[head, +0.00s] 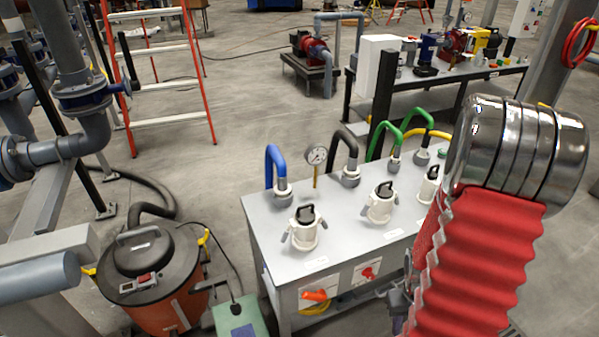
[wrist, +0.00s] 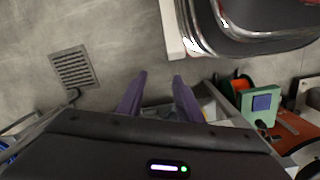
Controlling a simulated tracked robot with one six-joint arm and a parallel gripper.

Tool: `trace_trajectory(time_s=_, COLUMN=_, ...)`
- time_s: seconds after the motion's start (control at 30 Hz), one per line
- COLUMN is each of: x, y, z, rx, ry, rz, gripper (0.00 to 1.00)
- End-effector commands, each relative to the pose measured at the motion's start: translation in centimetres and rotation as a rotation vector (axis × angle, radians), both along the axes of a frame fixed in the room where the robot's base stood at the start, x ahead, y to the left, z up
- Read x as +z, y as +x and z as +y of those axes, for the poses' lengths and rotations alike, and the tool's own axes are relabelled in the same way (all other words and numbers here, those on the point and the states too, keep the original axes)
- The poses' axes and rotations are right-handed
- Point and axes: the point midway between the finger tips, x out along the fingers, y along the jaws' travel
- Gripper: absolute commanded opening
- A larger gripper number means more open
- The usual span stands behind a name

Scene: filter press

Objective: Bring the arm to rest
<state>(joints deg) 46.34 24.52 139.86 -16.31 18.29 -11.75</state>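My gripper (wrist: 159,76) shows in the wrist view as two purple fingers with a clear gap between them. It is open, and nothing is seen between the fingers. Beyond the fingertips is grey floor. In the head view my arm, with a red bellows sleeve and a shiny ringed metal joint, fills the lower right and crosses in front of the grey bench (head: 330,225). I cannot make out the fingers in the head view.
On the bench stand white pump-like fittings (head: 304,228), coloured hoses (head: 274,165) and a gauge (head: 316,155). An orange drum vacuum (head: 150,280) stands left of it. An orange ladder (head: 165,75) is behind. Open floor lies between. The wrist view shows a floor grate (wrist: 75,68).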

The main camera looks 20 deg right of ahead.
Motion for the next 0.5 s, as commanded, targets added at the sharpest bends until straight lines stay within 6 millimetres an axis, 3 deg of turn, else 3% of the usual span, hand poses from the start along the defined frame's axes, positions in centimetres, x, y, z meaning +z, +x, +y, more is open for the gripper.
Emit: trace_trajectory(time_s=0.5, x=11.1, y=3.4, z=5.7, rx=-0.072, ry=-0.027, rz=-0.011, gripper=0.33)
